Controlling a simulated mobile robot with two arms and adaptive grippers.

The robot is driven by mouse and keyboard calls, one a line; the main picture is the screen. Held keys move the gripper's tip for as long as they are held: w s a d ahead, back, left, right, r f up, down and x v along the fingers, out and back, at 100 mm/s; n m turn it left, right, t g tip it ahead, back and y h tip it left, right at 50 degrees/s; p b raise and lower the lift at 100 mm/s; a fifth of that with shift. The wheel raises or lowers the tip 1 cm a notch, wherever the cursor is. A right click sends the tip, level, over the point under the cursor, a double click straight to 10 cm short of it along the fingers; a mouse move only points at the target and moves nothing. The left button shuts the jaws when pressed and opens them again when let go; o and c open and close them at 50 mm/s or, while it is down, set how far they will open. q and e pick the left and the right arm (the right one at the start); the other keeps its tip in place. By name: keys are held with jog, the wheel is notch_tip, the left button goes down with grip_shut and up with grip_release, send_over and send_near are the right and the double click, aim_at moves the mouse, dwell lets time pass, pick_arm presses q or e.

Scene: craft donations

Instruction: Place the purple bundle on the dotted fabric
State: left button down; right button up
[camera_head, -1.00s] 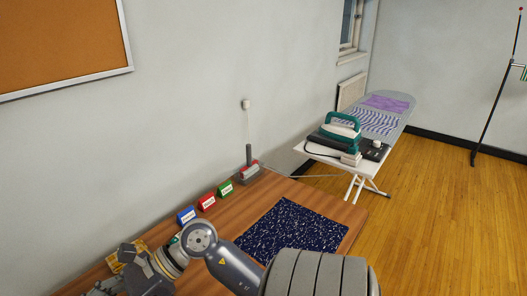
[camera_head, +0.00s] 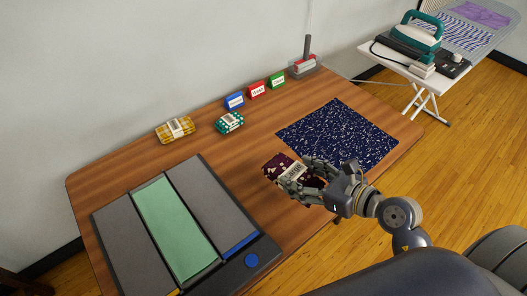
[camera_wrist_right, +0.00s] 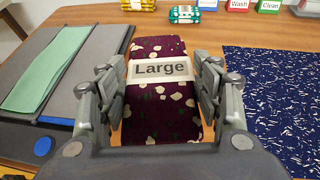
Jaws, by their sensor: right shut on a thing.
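The purple bundle (camera_head: 276,166) is dark purple fabric with pale spots and a white paper band. In the right wrist view the bundle (camera_wrist_right: 162,112) lies between the fingers and its band reads "Large". My right gripper (camera_head: 303,172) is shut on it; the fingers also show in the right wrist view (camera_wrist_right: 161,82). The dotted fabric (camera_head: 338,130), navy with white flecks, lies flat on the table, just behind and to the right of the bundle. It also shows at the right of the wrist view (camera_wrist_right: 278,90). I cannot tell whether the bundle touches the table. My left gripper is not in view.
A grey folding board (camera_head: 215,205) with green cloth (camera_head: 172,228) lies left on the wooden table (camera_head: 120,172). A yellow bundle (camera_head: 174,130), a teal bundle (camera_head: 229,122) and small coloured signs (camera_head: 257,90) stand at the back. An iron (camera_head: 418,37) stands beyond the table.

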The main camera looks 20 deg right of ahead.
jog(key=f, duration=0.1)
jog(key=s+d+f+m+h, duration=0.1)
jog(key=f, duration=0.1)
jog(key=shift+s+d+t, duration=0.15)
jog(key=shift+d+t, duration=0.1)
jog(key=shift+t, duration=0.15)
jog(key=shift+d+f+m+h, duration=0.1)
jog(key=shift+m+h, duration=0.2)
jog(key=w, duration=0.5)
jog(key=w+f+p, duration=0.1)
jog(key=w, duration=0.9)
jog(key=shift+w+a+f+p, duration=0.3)
jog(key=shift+w+a+p, duration=0.05)
jog(key=shift+w, duration=0.05)
jog(key=shift+f, duration=1.75)
jog(key=shift+f+b, duration=0.1)
jog(key=shift+b, duration=0.2)
jog(key=o, duration=1.2)
jog(key=shift+c, duration=0.2)
